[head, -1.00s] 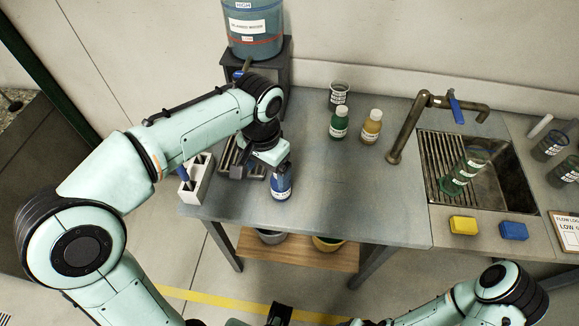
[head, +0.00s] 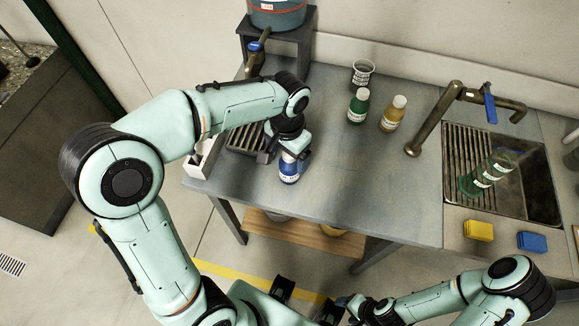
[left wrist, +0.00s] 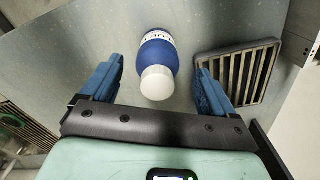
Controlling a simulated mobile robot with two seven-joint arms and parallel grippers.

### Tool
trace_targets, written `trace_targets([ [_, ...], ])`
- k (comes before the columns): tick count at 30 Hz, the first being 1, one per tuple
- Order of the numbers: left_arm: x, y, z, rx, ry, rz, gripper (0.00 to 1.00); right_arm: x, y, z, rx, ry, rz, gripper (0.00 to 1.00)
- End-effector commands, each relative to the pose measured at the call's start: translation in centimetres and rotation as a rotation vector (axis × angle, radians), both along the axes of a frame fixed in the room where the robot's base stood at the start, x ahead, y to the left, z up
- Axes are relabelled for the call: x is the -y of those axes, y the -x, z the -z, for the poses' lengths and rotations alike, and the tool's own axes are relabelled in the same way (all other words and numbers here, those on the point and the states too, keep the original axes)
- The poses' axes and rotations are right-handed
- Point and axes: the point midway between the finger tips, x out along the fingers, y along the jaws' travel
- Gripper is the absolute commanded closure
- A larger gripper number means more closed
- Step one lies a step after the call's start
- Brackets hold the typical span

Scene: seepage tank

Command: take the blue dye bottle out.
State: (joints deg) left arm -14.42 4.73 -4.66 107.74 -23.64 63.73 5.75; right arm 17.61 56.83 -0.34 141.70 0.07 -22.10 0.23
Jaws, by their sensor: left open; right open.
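The blue dye bottle (head: 290,170) stands on the grey table near its front left, with a white label. In the left wrist view the bottle (left wrist: 158,52) shows its white cap towards me. My left gripper (head: 285,150) is over the bottle and hides its top in the head view. In the left wrist view its blue-padded fingers (left wrist: 158,82) are open, one on each side of the bottle, with visible gaps. My right gripper (head: 338,308) is low at the bottom edge, away from the table, and its fingers show poorly.
A slatted drain grate (left wrist: 240,70) lies close beside the bottle, and a white holder (head: 203,160) stands at the table's left edge. Green (head: 358,106) and yellow (head: 393,113) bottles and a beaker (head: 362,73) stand further back. The table's middle is clear. A sink (head: 530,185) is at right.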

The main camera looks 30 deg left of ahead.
Motion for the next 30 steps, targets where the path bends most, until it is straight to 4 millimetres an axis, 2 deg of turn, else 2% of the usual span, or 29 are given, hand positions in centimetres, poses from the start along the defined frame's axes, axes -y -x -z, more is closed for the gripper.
trace_targets([
  [7, 0.3, -0.3, 3.8, -0.005, -0.001, 0.000, 0.12, 0.0, 0.1, 0.3, -0.001, 0.000, 0.000, 0.36],
  [11, 0.3, -0.3, 4.5, -0.002, 0.000, 0.000, 0.12, 0.0, 0.2, 0.3, -0.001, 0.000, 0.000, 0.36],
  [17, 0.3, -0.4, 4.5, -0.001, 0.000, 0.000, 0.12, 0.0, 0.1, 0.3, -0.001, 0.000, 0.000, 0.36],
  [23, 0.3, -0.4, 4.5, -0.001, 0.000, 0.001, 0.74, 0.0, 0.1, 0.3, -0.001, 0.000, 0.000, 0.36],
  [24, 0.3, -0.4, 4.5, 0.000, 0.000, 0.001, 0.78, 0.0, 0.2, 0.3, -0.001, 0.001, 0.000, 0.36],
  [30, 0.3, -0.4, 4.4, 0.000, 0.000, 0.001, 0.78, 0.0, 0.1, 0.3, -0.001, 0.000, 0.000, 0.36],
])
